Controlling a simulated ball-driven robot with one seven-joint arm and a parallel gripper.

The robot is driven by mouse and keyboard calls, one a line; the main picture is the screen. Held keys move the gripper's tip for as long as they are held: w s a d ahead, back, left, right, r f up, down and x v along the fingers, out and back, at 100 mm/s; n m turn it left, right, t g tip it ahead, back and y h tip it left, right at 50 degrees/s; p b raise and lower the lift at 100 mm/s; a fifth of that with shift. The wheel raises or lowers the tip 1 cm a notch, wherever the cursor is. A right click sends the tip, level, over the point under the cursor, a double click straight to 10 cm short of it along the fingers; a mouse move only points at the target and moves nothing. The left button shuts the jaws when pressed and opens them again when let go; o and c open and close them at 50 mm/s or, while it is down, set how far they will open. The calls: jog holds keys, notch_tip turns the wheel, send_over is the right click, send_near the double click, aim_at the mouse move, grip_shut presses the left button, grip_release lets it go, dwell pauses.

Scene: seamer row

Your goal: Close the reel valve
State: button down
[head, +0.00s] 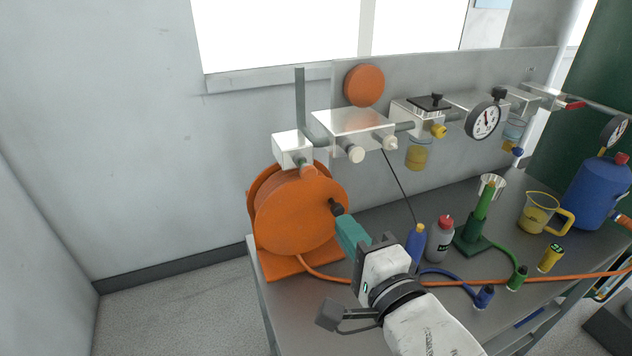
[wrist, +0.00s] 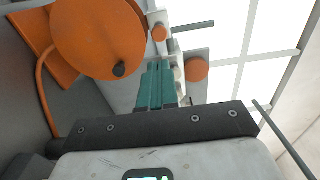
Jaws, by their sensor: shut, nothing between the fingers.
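An orange hose reel (head: 298,212) stands on the bench's left end, with a dark knob (head: 337,208) on its face. Above it is a white block (head: 292,148) with a salmon-orange round end (head: 308,172), likely the reel valve; its setting cannot be told. The reel (wrist: 100,38) and the round end (wrist: 160,33) also show in the wrist view. My gripper (head: 343,222) has teal fingers, shut and empty, in front of the reel's right side near the dark knob. In the wrist view the fingertips (wrist: 157,66) point between the reel and the wall fittings.
A grey upright bar (head: 300,95) rises beside the block. White fittings (head: 355,122), an orange disc (head: 364,85) and a gauge (head: 485,120) line the back panel. Bottles, a green stand (head: 475,235), a jug (head: 538,213) and an orange hose (head: 450,283) crowd the bench.

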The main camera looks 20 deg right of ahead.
jog(key=p, duration=0.3)
send_near(309, 176)
jog(key=w, duration=0.5)
jog(key=shift+w+r, duration=0.2)
jog(key=shift+w, duration=0.05)
jog(key=shift+w+f, duration=0.1)
jog(key=shift+w, duration=0.6)
